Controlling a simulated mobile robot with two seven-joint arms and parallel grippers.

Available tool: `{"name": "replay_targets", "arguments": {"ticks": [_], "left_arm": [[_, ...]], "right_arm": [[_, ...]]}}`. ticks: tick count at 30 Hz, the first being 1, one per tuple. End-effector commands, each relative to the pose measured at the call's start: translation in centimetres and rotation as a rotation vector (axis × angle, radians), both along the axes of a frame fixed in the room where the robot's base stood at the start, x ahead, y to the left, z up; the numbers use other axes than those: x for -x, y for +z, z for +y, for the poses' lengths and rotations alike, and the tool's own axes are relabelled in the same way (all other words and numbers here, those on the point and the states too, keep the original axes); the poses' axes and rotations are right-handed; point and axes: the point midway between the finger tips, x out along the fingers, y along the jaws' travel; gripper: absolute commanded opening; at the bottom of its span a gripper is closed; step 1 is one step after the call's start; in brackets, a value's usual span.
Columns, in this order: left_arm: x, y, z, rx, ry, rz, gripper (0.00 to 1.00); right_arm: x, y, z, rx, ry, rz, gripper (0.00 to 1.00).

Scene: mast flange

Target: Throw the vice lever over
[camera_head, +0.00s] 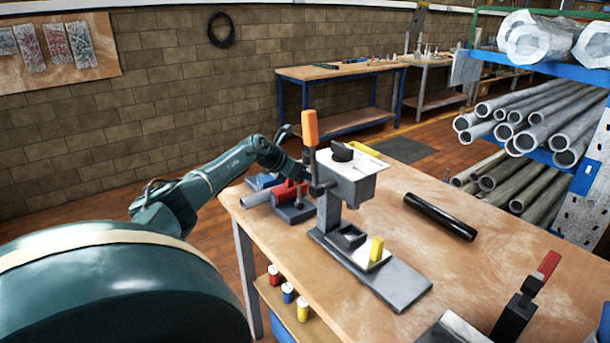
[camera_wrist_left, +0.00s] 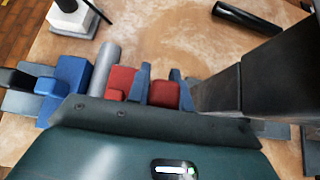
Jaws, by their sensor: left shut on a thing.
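The vice (camera_head: 294,212) is a low blue-grey block near the back left edge of the bench, with a red part (camera_head: 284,191) on it and a grey tube (camera_head: 256,198) beside it. My left gripper (camera_head: 303,176) reaches over the vice from behind, partly hidden by the bench press. In the left wrist view, two blue-grey fingers (camera_wrist_left: 159,88) close around a red block (camera_wrist_left: 165,95), which looks like the lever's grip. Another red part (camera_wrist_left: 120,82) and the blue vice body (camera_wrist_left: 72,75) lie to their left. The lever's shaft cannot be made out. My right gripper is not in view.
The press (camera_head: 345,180) with its upright orange handle (camera_head: 310,128) stands close beside my left gripper. A red-handled clamp (camera_head: 525,295) stands at the right.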

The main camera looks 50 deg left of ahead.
Motion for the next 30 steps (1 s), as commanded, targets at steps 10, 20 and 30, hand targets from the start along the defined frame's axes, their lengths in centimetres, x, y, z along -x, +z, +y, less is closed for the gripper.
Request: {"name": "replay_targets", "arguments": {"ticks": [10,20,30], "left_arm": [[-0.04,0.1,0.06,-0.002,0.0,0.002,0.0],[-0.03,0.07,0.04,-0.001,-0.001,0.002,0.44],[0.41,0.31,0.19,-0.003,0.0,0.003,0.44]], "right_arm": [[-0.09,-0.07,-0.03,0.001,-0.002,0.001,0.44],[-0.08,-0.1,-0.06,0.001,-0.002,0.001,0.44],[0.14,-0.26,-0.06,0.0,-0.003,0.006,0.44]]}}
